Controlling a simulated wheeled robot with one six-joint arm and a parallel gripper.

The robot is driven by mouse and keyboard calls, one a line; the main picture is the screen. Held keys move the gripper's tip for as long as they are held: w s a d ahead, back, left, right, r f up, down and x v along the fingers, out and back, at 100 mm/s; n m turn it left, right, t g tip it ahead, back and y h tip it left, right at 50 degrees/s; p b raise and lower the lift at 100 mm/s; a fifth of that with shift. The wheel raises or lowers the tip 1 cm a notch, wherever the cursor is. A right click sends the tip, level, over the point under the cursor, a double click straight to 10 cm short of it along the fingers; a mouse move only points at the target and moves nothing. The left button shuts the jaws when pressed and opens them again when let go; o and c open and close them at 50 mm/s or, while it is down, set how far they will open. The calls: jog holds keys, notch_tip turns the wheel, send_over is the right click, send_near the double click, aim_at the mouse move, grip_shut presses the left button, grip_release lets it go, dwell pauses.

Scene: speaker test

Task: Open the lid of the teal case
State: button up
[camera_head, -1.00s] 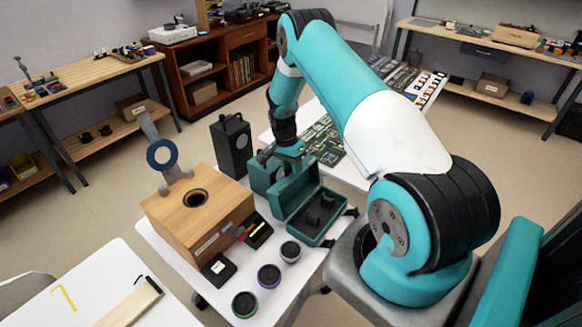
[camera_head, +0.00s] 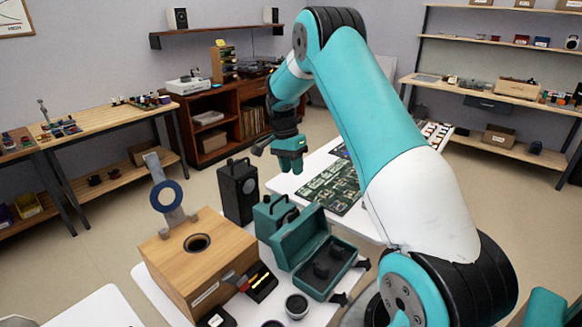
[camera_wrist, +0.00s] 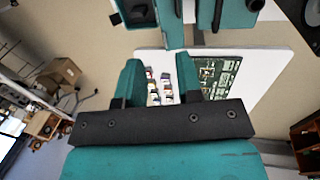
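The teal case (camera_head: 326,290) stands on the white table with its lid (camera_head: 298,236) raised on the left side, tilted up and back. Dark padding with rounded dark shapes (camera_head: 325,262) shows inside, and dark latches stick out at its right. My gripper (camera_head: 291,160) is above and behind the case, clear of the lid. In the wrist view its two teal fingers (camera_wrist: 158,78) are spread apart with nothing between them. Teal parts cross the top of the wrist view, but I cannot tell which belong to the case.
A wooden box (camera_head: 205,262) with a round hole stands left of the case. A black speaker (camera_head: 238,190) and a teal handled box (camera_head: 268,216) stand behind it. A green circuit board (camera_head: 332,187) lies beyond. A small round cup (camera_head: 296,306) is in front.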

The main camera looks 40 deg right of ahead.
jog(key=shift+v, duration=0.9)
